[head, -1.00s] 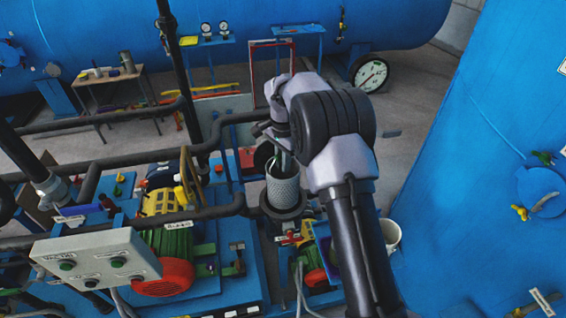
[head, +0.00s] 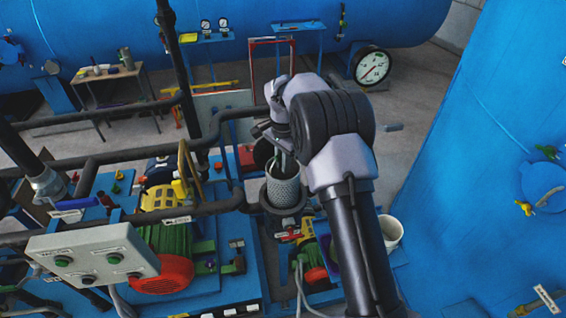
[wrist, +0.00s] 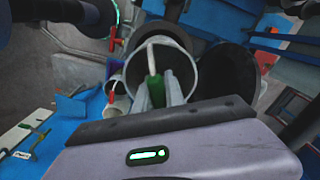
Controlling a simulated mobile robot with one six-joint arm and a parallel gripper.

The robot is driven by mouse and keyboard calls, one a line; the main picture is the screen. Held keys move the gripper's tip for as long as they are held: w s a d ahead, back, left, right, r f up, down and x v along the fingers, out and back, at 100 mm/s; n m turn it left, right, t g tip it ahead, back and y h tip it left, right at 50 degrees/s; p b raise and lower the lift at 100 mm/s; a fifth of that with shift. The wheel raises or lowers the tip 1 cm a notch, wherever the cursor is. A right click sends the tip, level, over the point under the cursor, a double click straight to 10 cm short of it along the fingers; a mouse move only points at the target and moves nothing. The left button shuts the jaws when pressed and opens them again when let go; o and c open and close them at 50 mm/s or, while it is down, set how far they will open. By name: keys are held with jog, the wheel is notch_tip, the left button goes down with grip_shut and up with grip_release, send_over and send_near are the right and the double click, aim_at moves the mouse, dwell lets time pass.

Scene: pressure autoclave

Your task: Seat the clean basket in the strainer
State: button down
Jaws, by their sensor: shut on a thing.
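The clean basket (head: 283,188) is a grey perforated cylinder, roughly upright, at the mouth of the strainer (head: 285,210), a dark round body with a wide rim. The basket's lower part is hidden by or overlaps the rim; I cannot tell how deep it sits. My gripper (head: 281,160) is above the basket, partly hidden by my arm. In the wrist view, my gripper (wrist: 158,92) is shut on the basket's handle, with a green part between the fingers. The basket's open round rim (wrist: 191,66) lies beyond it, with the dark strainer rim behind.
A dark disc (head: 263,154) stands just behind the strainer. A pipe (head: 215,211) runs close on its left, and red and yellow valve parts (head: 300,232) sit in front. A white bucket (head: 391,233) stands at right, beside the large blue vessel (head: 480,150).

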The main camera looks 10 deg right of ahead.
aim_at(283, 177)
jog(key=shift+f+b, duration=7.1)
jog(key=shift+f, duration=2.05)
jog(key=c, duration=1.3)
grip_release()
